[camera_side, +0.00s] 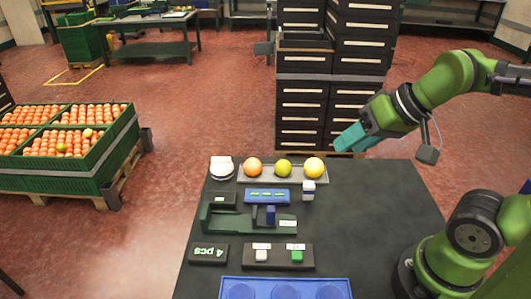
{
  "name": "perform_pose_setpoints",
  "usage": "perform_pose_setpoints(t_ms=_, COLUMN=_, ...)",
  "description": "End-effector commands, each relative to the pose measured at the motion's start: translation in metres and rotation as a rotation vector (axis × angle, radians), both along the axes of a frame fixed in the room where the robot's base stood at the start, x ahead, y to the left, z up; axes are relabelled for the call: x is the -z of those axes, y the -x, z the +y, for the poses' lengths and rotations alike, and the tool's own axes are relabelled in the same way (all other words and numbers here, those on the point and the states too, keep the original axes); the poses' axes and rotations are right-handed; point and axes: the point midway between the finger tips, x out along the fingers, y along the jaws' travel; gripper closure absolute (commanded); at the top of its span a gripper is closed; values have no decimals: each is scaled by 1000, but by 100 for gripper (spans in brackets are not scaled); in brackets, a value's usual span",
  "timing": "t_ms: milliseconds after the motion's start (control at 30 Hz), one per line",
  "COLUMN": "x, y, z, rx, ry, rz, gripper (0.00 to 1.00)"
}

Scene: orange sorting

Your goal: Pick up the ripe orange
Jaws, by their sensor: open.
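A ripe orange (253,164) sits at the left of a row of three fruits on a shallow grey tray (268,180) at the far end of the dark table. My gripper (345,143) is open and empty, above and to the right of the yellow fruit, apart from all the fruits. Its teal fingers point down and left; the gap between them is hard to make out.
A white round device (222,168) stands left of the tray. A blue device (268,196), a green fixture (225,221), a "4 pcs" display (208,253) and a button box (278,265) stand nearer. A blue tray (231,281) is at the near edge. The table's right side is clear.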

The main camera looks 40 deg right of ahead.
Motion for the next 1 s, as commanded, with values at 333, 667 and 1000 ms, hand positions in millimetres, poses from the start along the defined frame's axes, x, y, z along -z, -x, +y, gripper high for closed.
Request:
perform_pose_setpoints(t_ms=333, x=0, y=0, z=0, rx=0, ry=0, rz=0, gripper=30)
perform_pose_setpoints(t_ms=667, x=9, y=-2, z=-1, rx=4, ry=0, rz=40, gripper=30)
perform_pose_setpoints(t_ms=1000, x=21, y=-94, z=-13, rx=50, ry=-13, rz=265, gripper=30)
